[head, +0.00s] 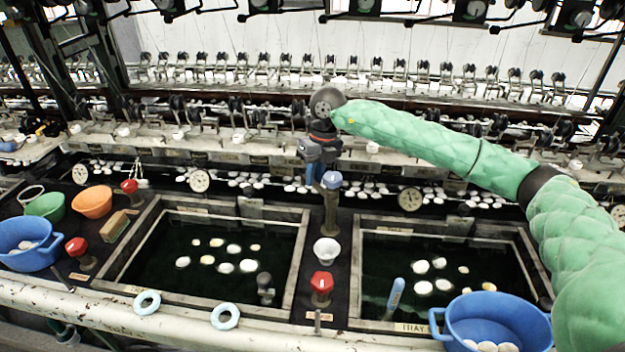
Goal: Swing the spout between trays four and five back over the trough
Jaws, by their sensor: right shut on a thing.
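The spout (330,212) is a brownish upright pipe with a blue-grey top, standing on the dark strip between two water trays. My right gripper (318,178) points down at its top and is shut on the spout; the fingers partly hide the grip. Which way the spout's outlet points is hard to tell. The left tray (208,205) and right tray (352,262) hold dark water with floating white cocoons. Their tray numbers are not readable. A long dark channel with many white cocoons, apparently the trough (285,190), runs behind the trays. My left gripper is not in view.
A white cup (327,251) and red-knobbed valve (321,284) stand in front of the spout. Blue basins stand at the left (28,258) and front right (540,325). Round gauges (410,199) and reeling machinery line the back. Pale blue rings (225,316) lie along the front edge.

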